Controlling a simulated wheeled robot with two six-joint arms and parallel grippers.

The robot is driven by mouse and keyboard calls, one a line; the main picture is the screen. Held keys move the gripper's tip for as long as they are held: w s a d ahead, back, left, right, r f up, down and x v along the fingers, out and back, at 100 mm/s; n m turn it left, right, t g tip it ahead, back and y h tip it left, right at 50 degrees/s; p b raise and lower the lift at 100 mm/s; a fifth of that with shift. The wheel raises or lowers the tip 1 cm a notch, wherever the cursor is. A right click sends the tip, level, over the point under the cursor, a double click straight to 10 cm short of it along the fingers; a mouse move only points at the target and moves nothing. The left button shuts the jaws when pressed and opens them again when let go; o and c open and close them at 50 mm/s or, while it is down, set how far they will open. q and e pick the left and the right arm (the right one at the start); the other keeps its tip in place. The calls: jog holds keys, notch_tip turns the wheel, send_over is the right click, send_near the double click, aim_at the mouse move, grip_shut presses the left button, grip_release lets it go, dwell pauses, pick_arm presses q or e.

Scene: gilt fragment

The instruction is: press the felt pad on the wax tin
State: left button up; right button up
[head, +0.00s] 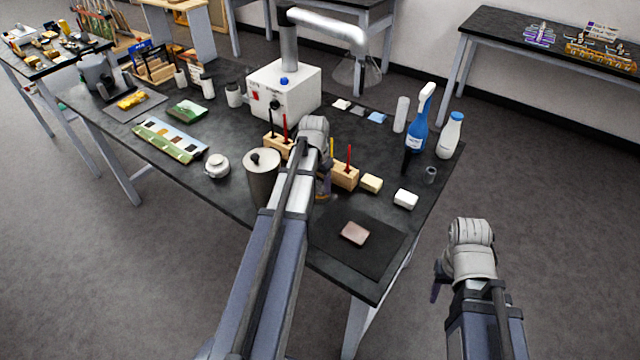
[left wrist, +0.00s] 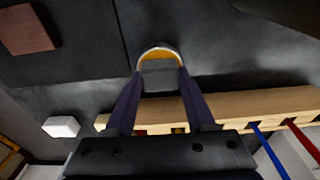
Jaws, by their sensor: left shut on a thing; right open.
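The wax tin is a round tin with a pale metal rim and amber wax (left wrist: 159,53), in the left wrist view just beyond my fingertips. In the head view only a small amber edge (head: 327,197) shows beside my left gripper (head: 324,185). My left gripper is shut on a grey block, the felt pad (left wrist: 160,76), which covers the near part of the tin. I cannot tell whether pad and wax touch. My right gripper (head: 438,288) is open, off the table's right side, its fingers mostly hidden.
A wooden tool rack (head: 343,175) stands close behind the tin, with upright red and yellow handles. A brown block (head: 355,233) lies on a dark mat (head: 377,255) at the front.

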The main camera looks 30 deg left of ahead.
pick_arm(q)
jog(key=shift+r, duration=0.1)
notch_tip(320, 180, up, 7)
jog(key=p, duration=0.7)
